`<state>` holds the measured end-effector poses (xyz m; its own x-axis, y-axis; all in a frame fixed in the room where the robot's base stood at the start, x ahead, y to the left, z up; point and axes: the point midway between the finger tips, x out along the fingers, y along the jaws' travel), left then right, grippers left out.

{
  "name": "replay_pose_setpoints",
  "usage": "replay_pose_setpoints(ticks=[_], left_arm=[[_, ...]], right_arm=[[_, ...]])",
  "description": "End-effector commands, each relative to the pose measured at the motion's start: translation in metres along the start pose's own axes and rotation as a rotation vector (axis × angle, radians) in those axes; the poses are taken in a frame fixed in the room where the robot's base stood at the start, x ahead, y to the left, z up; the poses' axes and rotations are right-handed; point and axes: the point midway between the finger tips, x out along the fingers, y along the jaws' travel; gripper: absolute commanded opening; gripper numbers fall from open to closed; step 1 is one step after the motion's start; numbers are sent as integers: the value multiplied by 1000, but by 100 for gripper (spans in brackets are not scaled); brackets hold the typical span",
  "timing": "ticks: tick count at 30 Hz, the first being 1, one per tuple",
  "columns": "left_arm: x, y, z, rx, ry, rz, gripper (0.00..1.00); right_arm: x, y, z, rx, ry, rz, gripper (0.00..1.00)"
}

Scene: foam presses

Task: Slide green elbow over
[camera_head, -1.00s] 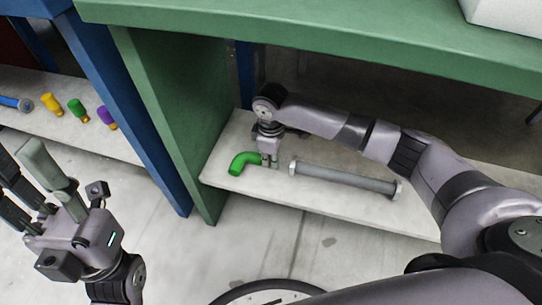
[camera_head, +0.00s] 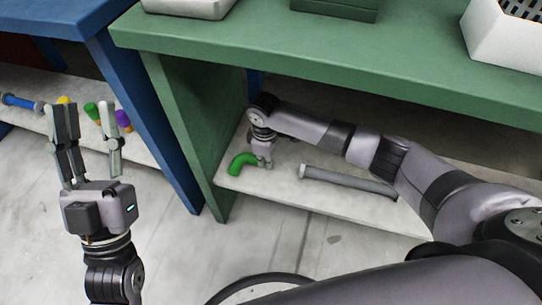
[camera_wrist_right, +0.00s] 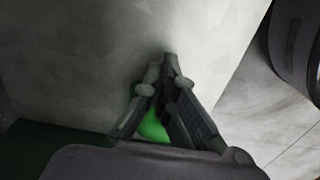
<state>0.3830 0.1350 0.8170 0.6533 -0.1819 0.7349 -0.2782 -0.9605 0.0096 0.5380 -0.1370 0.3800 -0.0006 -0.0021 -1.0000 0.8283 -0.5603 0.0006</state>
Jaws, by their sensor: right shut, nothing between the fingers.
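The green elbow (camera_head: 241,162) lies on the low white shelf (camera_head: 300,199) of the green bench, near its left end. My right gripper (camera_head: 266,165) points down at the elbow's right side, shut and empty; whether it touches the elbow I cannot tell. In the right wrist view the shut fingertips (camera_wrist_right: 168,60) meet above the pale shelf, and part of the green elbow (camera_wrist_right: 154,127) shows between and behind the fingers. The rest of it is hidden there. My left gripper (camera_head: 88,142) is raised at the left, open and empty, fingers up.
A grey pipe (camera_head: 348,181) with end collars lies on the shelf right of the elbow. The green side panel (camera_head: 190,130) stands to the left. Blue, yellow, green and purple pieces lie on the blue bench's shelf (camera_head: 75,130).

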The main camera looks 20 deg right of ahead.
Motion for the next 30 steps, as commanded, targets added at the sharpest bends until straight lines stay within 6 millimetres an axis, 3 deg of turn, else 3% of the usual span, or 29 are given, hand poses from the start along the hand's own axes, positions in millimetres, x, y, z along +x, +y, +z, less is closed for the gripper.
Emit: replay_pose_setpoints(ticks=[3,7,22,26,30], left_arm=[[0,-3,21,7,-119,-4,40],[-2,-4,34,9,-185,-7,40],[-3,-4,38,10,-207,-7,40],[-3,-4,38,10,-206,-7,40],[-3,-4,38,10,-206,-7,40]], right_arm=[[-2,-1,-19,-2,4,-2,0],[0,-1,-33,0,3,-2,0],[-1,0,-37,-1,2,0,0],[-12,0,-38,-1,4,0,0],[-38,1,-38,-2,5,2,0]])
